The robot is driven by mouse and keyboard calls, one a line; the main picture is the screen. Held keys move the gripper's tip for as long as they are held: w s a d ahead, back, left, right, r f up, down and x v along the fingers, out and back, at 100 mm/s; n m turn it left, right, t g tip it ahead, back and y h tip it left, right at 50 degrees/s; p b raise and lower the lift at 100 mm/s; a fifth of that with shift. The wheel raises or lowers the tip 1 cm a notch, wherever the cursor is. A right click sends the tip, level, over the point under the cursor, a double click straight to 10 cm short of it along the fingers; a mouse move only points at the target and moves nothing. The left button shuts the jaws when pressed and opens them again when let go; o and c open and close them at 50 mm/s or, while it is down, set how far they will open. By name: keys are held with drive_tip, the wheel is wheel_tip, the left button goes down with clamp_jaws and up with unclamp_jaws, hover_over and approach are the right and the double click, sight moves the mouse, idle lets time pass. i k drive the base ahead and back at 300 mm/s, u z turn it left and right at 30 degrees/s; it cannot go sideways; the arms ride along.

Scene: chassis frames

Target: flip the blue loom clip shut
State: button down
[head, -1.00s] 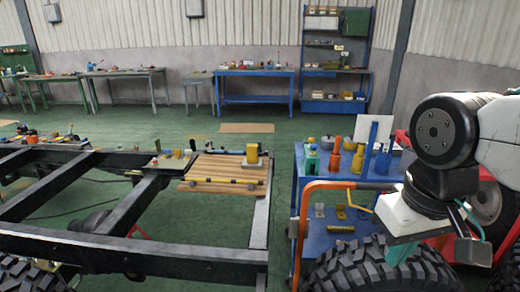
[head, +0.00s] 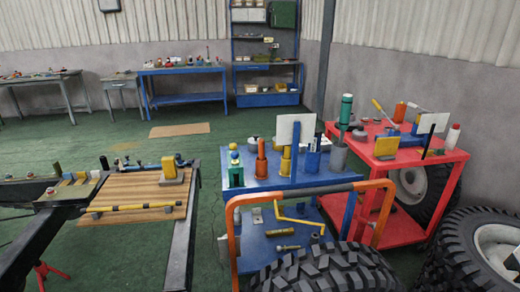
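A wooden board (head: 128,187) lies on the dark chassis frame at left. A yellow rod or loom (head: 135,207) runs along its near side, with small dark pieces at its ends. A small blue item (head: 127,164) sits at the board's back edge; it is too small to tell whether it is the loom clip or whether it is open. A yellow block on a grey base (head: 171,170) stands at the board's right. My gripper is not in view; only a dark and pale sliver shows at the right edge, and I cannot tell what it is.
A blue cart (head: 272,183) with an orange handle (head: 233,245) holds bottles and tools right of the chassis. A red cart (head: 408,155) and large tyres (head: 325,270) crowd the right.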

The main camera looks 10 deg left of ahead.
sight(178, 158)
drive_tip(key=z, duration=1.65)
drive_tip(key=k, duration=1.35)
drive_tip(key=u, duration=2.4)
drive_tip(key=i, duration=1)
drive_tip(key=u, duration=0.05)
